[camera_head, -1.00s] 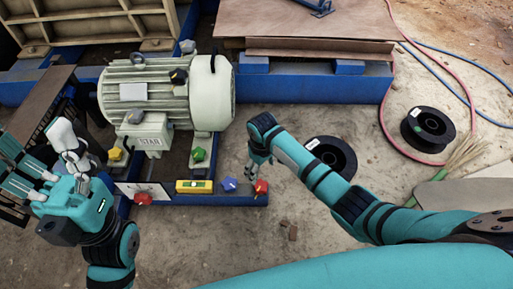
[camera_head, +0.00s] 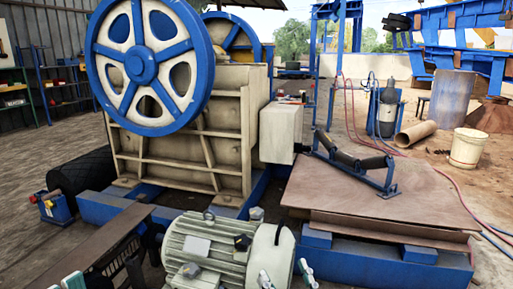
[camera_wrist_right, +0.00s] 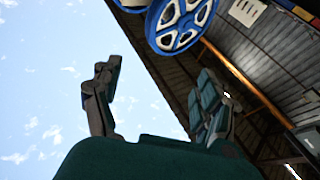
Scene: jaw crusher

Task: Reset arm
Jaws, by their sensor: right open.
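My right gripper (camera_head: 286,277) shows at the bottom edge of the head view, in front of the motor's right end; only its fingertips are in frame. In the right wrist view its two fingers (camera_wrist_right: 155,95) stand wide apart with nothing between them, pointing up toward sky and roof. A teal tip (camera_head: 73,281), likely of my left gripper, shows at the bottom left edge of the head view. Most of that gripper is cut off, so its jaws cannot be judged.
The pale motor (camera_head: 222,253) stands at the bottom centre. Behind it is the jaw crusher (camera_head: 190,140) with its blue flywheel (camera_head: 141,65). A brown sheet stack (camera_head: 420,212) on a blue frame lies at right. Open ground (camera_head: 432,165) extends farther right.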

